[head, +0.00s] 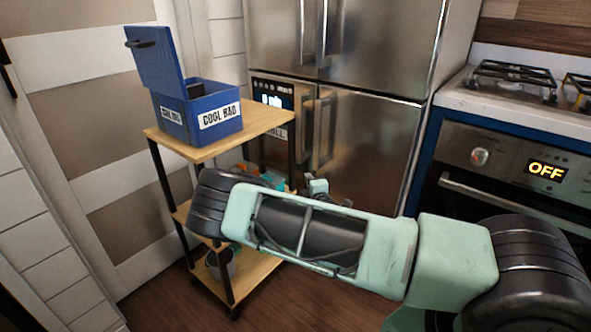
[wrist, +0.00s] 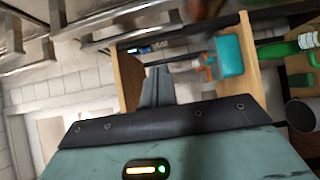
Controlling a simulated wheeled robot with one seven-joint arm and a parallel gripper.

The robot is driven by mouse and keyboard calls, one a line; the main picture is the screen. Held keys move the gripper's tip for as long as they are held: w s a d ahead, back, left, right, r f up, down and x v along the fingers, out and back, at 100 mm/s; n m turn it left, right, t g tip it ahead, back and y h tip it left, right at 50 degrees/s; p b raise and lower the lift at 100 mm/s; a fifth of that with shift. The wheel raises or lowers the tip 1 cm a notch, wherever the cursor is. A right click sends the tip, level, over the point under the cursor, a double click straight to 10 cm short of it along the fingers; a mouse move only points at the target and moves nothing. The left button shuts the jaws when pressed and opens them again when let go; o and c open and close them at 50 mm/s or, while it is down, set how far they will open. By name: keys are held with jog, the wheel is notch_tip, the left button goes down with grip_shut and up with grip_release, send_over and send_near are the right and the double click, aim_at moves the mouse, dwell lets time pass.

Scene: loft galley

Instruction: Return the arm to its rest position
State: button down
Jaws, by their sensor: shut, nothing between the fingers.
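My arm (head: 310,235) stretches across the lower right of the head view, in front of the wooden trolley and the steel fridge. A small pale-green part of it shows behind the forearm. My gripper (wrist: 158,72) shows in the wrist view with its fingers together and nothing between them. In the head view the fingertips cannot be made out. The wrist view looks toward the trolley shelves, tilted on its side.
The fridge (head: 375,50) stands behind; an oven (head: 510,165) reading OFF is at right.

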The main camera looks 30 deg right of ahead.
jog(key=shift+s+a, duration=0.1)
jog(key=shift+s, duration=0.05)
jog(key=s+a+f+m+g+y, duration=0.1)
jog(key=s+a+f+m+g, duration=0.15)
jog(key=a+m+g, duration=0.2)
jog(key=s+a+f+m+g, duration=0.1)
jog(key=s+a+m+g, duration=0.3)
jog(key=a+m, duration=0.15)
jog(key=s+a+r+g+y, duration=0.2)
jog(key=s+a+r+y, duration=0.15)
jog(key=s+a, duration=0.45)
jog(key=s+a+r+g+y, duration=0.3)
jog(key=s+a+r, duration=0.15)
jog(key=a, duration=0.65)
jog(key=s+a+r+n+g+h+p, duration=0.1)
jog(key=s+r+n+g, duration=0.1)
jog(key=s+r, duration=0.65)
jog(key=s+a+r+n+g, duration=0.15)
jog(key=s+r, duration=0.45)
jog(key=s, duration=0.6)
notch_tip(320, 180, up, 17)
jog(key=p, duration=1.7)
jog(key=shift+w+d+r, duration=0.15)
jog(key=shift+w, duration=0.1)
